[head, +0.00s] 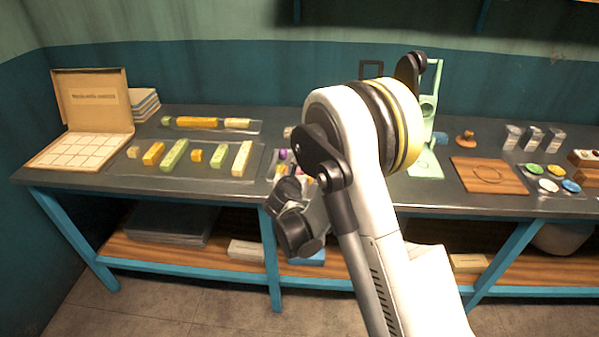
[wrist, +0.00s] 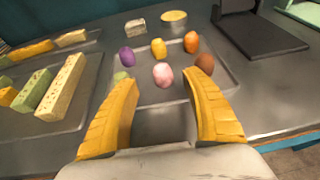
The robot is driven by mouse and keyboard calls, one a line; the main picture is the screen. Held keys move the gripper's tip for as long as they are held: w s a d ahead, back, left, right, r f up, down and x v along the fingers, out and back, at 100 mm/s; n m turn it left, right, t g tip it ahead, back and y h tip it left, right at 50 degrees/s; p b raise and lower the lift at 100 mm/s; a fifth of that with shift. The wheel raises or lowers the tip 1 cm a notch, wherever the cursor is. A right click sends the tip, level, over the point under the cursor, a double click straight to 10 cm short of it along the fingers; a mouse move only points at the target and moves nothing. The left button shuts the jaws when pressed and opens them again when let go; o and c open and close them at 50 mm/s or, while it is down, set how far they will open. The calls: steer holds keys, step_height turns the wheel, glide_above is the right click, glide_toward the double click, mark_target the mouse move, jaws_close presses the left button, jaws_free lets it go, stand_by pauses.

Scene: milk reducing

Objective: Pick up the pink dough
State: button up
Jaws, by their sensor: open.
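The pink dough (wrist: 163,75) is a small pale pink ball on a grey tray (wrist: 226,86) in the wrist view. It lies ahead of my gripper (wrist: 162,90), roughly centred between the two yellow fingers. The fingers are spread open and empty, and do not appear to touch it. Purple dough (wrist: 127,56), yellow dough (wrist: 158,47), orange dough (wrist: 191,42), brown dough (wrist: 204,64) and green dough (wrist: 121,76) lie around it. In the head view my arm hides most of this tray, and the pink dough cannot be made out for certain.
A tray of yellow and green bars (head: 193,157) lies left of the dough tray. An open box (head: 82,151) stands at the far left. A wooden board (head: 488,176) and colored cups (head: 548,185) are at the right. A dark stand (wrist: 262,36) is near the dough.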

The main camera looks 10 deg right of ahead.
steer(key=b+x, duration=0.1)
steer(key=x, duration=0.3)
steer(key=shift+d+b, duration=0.3)
steer(key=shift+b, duration=0.05)
steer(key=shift+w, duration=0.25)
steer(key=shift+r, duration=0.1)
steer(key=shift+c, duration=0.5)
steer(key=c, duration=1)
